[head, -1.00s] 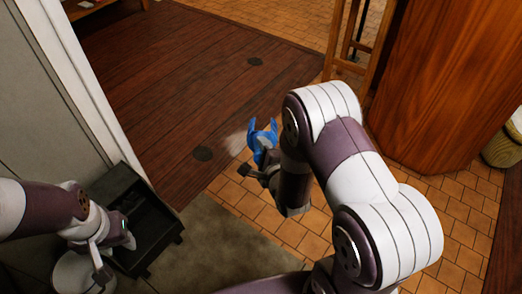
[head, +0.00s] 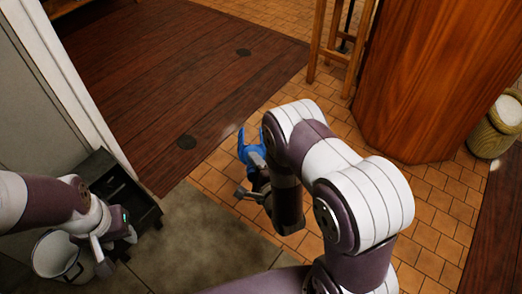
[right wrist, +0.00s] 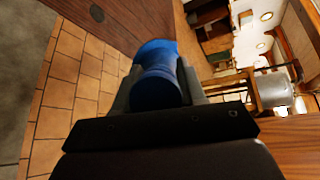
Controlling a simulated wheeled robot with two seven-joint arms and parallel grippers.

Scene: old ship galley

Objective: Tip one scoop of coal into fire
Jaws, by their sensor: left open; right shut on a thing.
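My right gripper (right wrist: 158,92) is shut on the handle of a blue tool (right wrist: 157,52), which I take for the scoop. In the head view the blue tool (head: 249,152) is held out over the tiled floor near the plank edge. Its inside is hidden, so I cannot tell whether it holds coal. My left gripper (head: 118,252) is open and empty at lower left, in front of a black open box (head: 142,205). The box looks dark inside and no coal can be made out. No fire is in view.
A white bucket (head: 52,255) stands beside the black box at lower left. A big wooden cabinet (head: 425,80) and a wooden stool frame (head: 325,48) stand at upper right, with a barrel (head: 497,125) at the right edge. The tiled floor (head: 215,180) between is clear.

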